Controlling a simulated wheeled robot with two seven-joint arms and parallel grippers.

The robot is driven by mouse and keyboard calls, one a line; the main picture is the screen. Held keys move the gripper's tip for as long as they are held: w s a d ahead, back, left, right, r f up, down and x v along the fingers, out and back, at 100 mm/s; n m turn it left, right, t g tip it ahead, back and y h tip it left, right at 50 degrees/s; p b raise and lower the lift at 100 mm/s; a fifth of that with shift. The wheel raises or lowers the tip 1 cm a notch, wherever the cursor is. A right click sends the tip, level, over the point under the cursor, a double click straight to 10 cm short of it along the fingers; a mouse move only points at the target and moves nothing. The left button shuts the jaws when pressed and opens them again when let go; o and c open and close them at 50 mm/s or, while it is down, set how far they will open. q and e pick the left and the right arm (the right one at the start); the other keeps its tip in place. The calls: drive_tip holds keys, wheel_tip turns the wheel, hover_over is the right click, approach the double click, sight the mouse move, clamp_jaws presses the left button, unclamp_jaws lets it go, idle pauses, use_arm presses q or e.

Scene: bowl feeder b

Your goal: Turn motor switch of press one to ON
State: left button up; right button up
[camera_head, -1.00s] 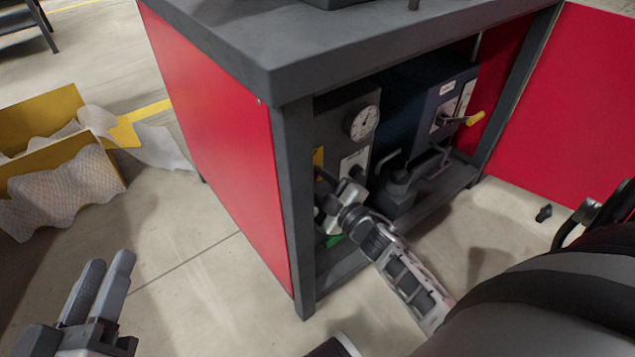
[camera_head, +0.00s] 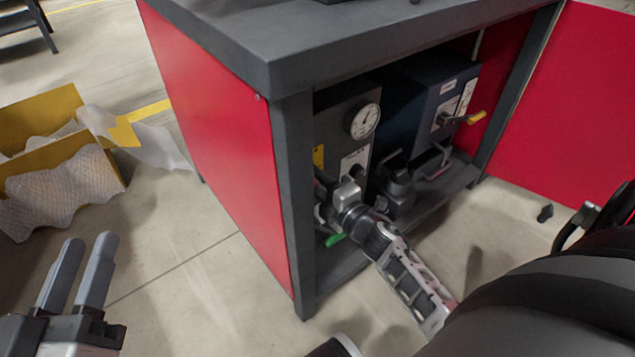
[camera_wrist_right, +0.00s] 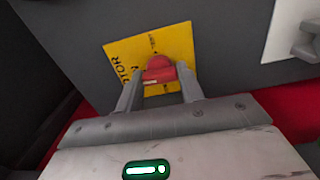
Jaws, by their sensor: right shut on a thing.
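The motor switch is a red knob (camera_wrist_right: 158,69) on a yellow plate (camera_wrist_right: 122,54) with dark lettering, in the right wrist view. My right gripper (camera_wrist_right: 161,90) has one finger on each side of the knob and is shut on it. I cannot tell which position the knob points to. In the head view my right gripper (camera_head: 334,200) is inside the open cabinet, just below a yellow label (camera_head: 318,157) on the left grey unit; its fingertips and the knob are hidden there. My left gripper (camera_head: 88,240) is empty, with a gap between its fingers, over the floor at lower left.
The grey unit carries a round gauge (camera_head: 364,120). A blue unit (camera_head: 437,100) with a yellow-tipped lever (camera_head: 476,118) stands right of it. The cabinet's dark front post (camera_head: 293,200) is close left of my right gripper. A yellow box (camera_head: 40,152) with wrap lies on the floor.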

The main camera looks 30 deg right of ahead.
use_arm(q)
drive_tip(key=shift+r, duration=0.2)
idle(0.3)
use_arm(e)
drive_tip(key=o, duration=1)
drive_tip(key=shift+s, duration=0.1)
